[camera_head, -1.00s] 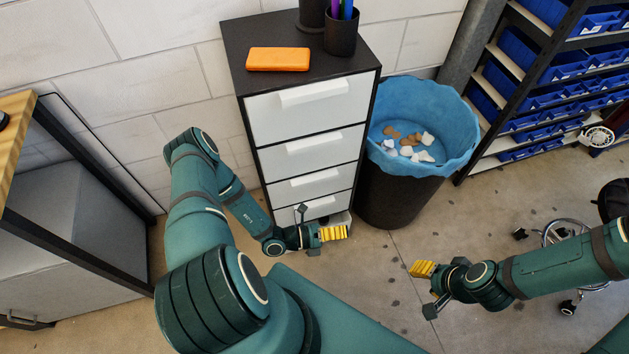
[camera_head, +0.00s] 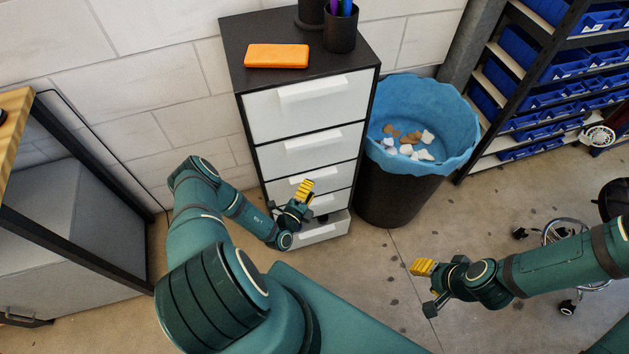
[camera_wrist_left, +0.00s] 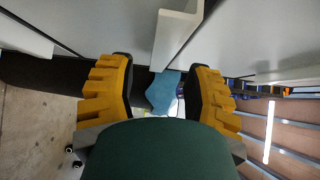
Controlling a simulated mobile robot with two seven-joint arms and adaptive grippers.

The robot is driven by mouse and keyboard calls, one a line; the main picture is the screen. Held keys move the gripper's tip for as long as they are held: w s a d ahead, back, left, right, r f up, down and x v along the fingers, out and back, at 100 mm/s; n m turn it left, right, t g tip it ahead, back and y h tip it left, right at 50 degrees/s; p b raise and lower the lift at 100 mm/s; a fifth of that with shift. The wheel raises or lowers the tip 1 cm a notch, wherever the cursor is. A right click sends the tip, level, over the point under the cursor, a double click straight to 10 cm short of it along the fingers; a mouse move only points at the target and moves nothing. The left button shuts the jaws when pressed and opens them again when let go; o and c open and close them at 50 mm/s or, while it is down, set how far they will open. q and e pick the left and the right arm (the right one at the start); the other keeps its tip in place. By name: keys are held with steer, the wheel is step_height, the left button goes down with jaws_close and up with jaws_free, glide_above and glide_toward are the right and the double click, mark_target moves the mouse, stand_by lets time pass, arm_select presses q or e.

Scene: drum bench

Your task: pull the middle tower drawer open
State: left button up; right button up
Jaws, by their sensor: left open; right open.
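The drawer tower (camera_head: 369,95) is a dark cabinet with several white-fronted drawers stacked vertically. The middle drawer (camera_head: 340,177) is flush with the cabinet and partly covered by my left gripper (camera_head: 304,189). That gripper is open in front of the middle drawer's handle area, its yellow fingers pointing up toward it. In the left wrist view, a white handle (camera_wrist_left: 175,35) shows just beyond the open fingers (camera_wrist_left: 160,95), not visibly gripped. Whether a finger touches it cannot be told. My right gripper (camera_head: 424,285) is open and empty, away from the tower at right.
The lowest drawer (camera_head: 325,231) stands out from the cabinet below my left gripper. A bin with a blue liner (camera_head: 455,150) stands close to the tower's right. An orange case (camera_head: 277,56) and a pen cup (camera_head: 340,33) sit on top. A workbench (camera_head: 25,200) stands left.

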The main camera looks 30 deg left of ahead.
mark_target(314, 181)
arm_select(q)
steer(key=shift+w+a, duration=0.15)
steer(key=shift+w, duration=2.05)
jaws_close()
